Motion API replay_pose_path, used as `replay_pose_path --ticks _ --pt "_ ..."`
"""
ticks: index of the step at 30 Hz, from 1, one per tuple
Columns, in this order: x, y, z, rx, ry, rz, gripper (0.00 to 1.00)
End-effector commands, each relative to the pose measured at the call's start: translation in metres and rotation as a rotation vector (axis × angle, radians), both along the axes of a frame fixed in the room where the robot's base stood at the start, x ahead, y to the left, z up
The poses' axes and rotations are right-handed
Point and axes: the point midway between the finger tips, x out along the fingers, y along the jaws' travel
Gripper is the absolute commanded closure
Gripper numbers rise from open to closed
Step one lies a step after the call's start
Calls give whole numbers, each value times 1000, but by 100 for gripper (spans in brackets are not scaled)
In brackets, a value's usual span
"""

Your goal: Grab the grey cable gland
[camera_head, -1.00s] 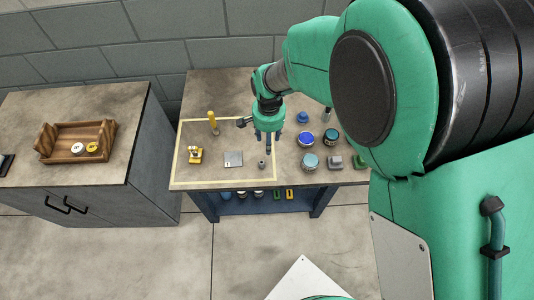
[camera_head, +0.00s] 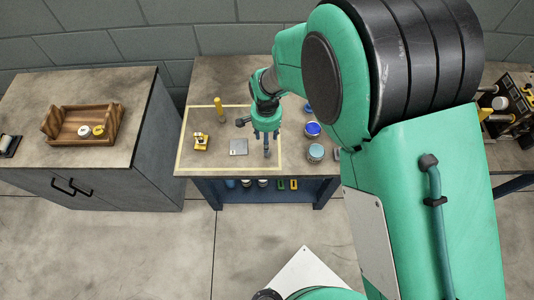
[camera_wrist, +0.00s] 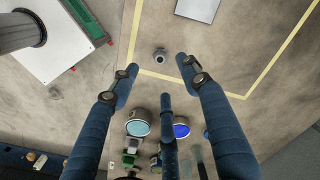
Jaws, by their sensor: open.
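The grey cable gland (camera_wrist: 160,55) is a small round piece with a dark hole, standing on the bench inside the yellow outline near its corner. In the head view it is mostly hidden by my fingers. My gripper (camera_wrist: 160,76) is open, its three dark blue fingers spread and empty. In the wrist view the gland lies just beyond the gap between the two outer fingertips, apart from them. In the head view my gripper (camera_head: 266,144) points down over the right part of the outlined area.
A grey square plate (camera_head: 239,147), a yellow item (camera_head: 201,143) and a yellow-handled tool (camera_head: 219,110) lie left of the gripper. A blue-lidded tin (camera_head: 312,130) and a teal-lidded tin (camera_head: 316,152) stand to the right. A wooden tray (camera_head: 58,138) is on the left cabinet.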

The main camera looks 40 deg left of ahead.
Motion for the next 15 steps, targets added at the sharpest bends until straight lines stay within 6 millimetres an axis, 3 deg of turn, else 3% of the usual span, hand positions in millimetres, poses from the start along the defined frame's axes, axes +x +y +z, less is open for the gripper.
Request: replay_pose_path --ticks 6,15 --pt "0 0 -35 -1 1 0 53" --pt "0 0 -50 0 0 0 53"
